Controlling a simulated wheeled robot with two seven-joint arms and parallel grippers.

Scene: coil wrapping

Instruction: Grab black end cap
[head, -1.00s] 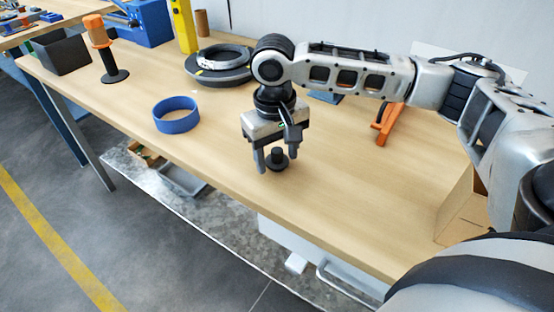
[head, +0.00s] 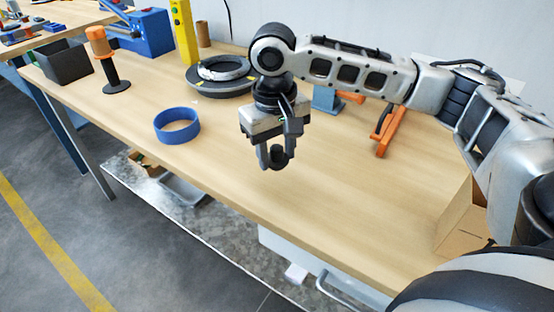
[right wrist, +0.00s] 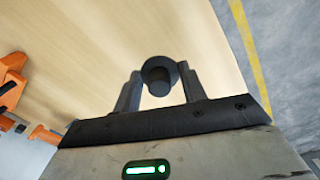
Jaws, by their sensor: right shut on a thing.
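The black end cap (head: 277,159) is between the fingertips of my right gripper (head: 275,162), which is shut on it. In the head view the cap appears to be held above the table, partly hidden by the fingers. In the right wrist view the round dark cap (right wrist: 159,75) sits between the two fingers of my right gripper (right wrist: 158,88), with bare table behind it. My left gripper is not in view.
A blue ring (head: 177,126) lies left of my right gripper on the wooden table (head: 330,200). A grey and black coil (head: 222,74) lies behind. An orange-handled tool (head: 105,48) stands at the left. A cardboard box (head: 462,222) and orange clamp (head: 391,130) are right.

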